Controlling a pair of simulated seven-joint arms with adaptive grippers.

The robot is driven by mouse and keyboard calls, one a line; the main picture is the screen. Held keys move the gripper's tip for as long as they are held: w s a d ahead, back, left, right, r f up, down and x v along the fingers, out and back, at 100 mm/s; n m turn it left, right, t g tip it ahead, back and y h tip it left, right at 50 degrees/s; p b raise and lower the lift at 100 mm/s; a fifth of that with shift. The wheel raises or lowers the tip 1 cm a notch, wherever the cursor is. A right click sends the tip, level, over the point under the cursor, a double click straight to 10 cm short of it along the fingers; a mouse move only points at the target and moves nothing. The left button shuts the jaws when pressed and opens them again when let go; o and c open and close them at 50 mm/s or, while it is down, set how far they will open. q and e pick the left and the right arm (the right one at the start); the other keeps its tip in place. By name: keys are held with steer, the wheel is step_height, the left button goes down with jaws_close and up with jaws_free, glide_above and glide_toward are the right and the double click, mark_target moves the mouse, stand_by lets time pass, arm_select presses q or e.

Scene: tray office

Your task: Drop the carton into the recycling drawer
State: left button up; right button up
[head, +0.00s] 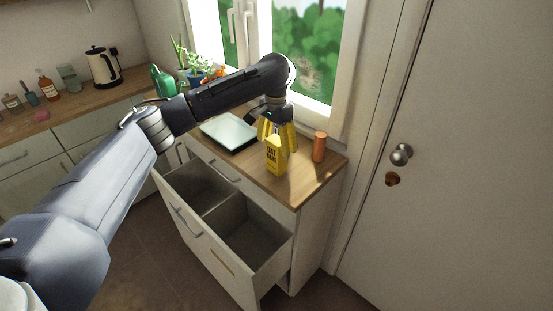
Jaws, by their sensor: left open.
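The yellow carton (273,157) stands upright on the wooden countertop, near its front edge. My left gripper (278,138) comes down from above with its yellow fingers at the carton's upper part. It is open, and the fingers appear close behind and beside the carton; I cannot tell whether they touch it. The drawer (222,262) below the counter is pulled out and has two compartments, divided by a wall. Both compartments look empty. My right gripper is not in view.
An orange cylinder (319,147) stands right of the carton. A flat tray-like object (229,132) lies to the left. A green watering can (162,82) and potted plants (195,76) stand by the window. A door (450,160) closes off the right side.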

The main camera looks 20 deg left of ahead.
arm_select(q)
steer(key=shift+f, duration=1.65)
steer(key=c, duration=1.3)
steer(key=shift+r, duration=0.15)
step_height(320, 180, up, 19)
steer(key=s+f+n, duration=0.3)
steer(key=s+f, duration=0.3)
steer(key=s, duration=0.3)
steer(key=s+f+n, duration=0.2)
steer(key=s+f, duration=0.5)
steer(key=s, duration=0.2)
steer(key=shift+s+a+n, duration=0.25)
steer(key=shift+n, duration=0.15)
